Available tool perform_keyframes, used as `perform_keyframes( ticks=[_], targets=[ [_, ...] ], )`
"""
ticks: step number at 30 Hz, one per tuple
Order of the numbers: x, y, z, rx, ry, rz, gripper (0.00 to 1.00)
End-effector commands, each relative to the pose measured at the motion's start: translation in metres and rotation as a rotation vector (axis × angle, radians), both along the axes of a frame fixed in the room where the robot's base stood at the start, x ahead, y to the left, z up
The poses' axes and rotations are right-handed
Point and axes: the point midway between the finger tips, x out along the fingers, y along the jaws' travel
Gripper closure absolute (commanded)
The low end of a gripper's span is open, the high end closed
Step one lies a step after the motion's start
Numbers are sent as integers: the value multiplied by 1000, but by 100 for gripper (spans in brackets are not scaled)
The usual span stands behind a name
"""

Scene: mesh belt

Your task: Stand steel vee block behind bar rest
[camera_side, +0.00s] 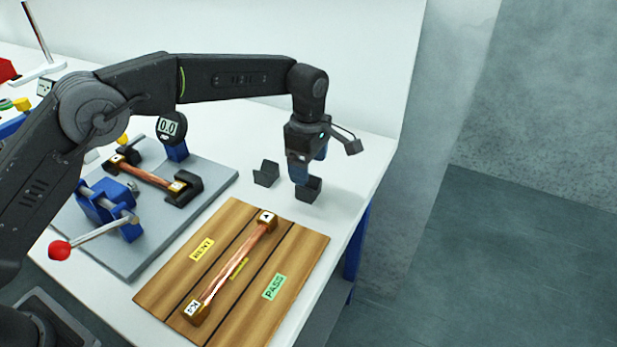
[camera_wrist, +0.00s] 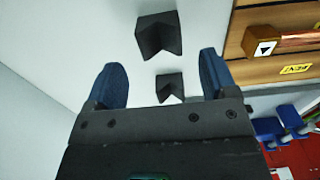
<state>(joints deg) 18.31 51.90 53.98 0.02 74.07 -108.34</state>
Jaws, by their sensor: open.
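Two dark grey notched blocks stand on the white table. One block (camera_side: 310,190) is at the foot of my gripper (camera_side: 303,183); it also shows in the wrist view (camera_wrist: 158,35), just beyond the fingertips. The other block (camera_side: 265,174) is a little to the left; it appears smaller in the wrist view (camera_wrist: 170,88), between my blue fingers. Both have a V-shaped notch, and I cannot tell which is the steel vee block and which, if either, is the bar rest. My gripper (camera_wrist: 165,78) points down, open and empty, with its fingers wide apart.
A wooden board (camera_side: 189,258) with a copper bar (camera_side: 238,263) and labels lies in front. A grey plate (camera_side: 143,259) at left carries a blue clamp (camera_side: 103,203), a dial gauge (camera_side: 170,127) and another copper bar (camera_side: 150,177). The table's right edge is close to my gripper.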

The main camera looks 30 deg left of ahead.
Motion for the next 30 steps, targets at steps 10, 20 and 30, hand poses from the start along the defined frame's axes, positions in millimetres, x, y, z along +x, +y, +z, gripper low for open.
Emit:
perform_keyframes(
  ticks=[10, 20, 30],
  targets=[
    [0, 0, 60, 0, -1, 0, 21],
    [0, 0, 69, 1, 1, 0, 21],
    [-31, 41, 131, -12, -82, -235, 21]
  ],
)
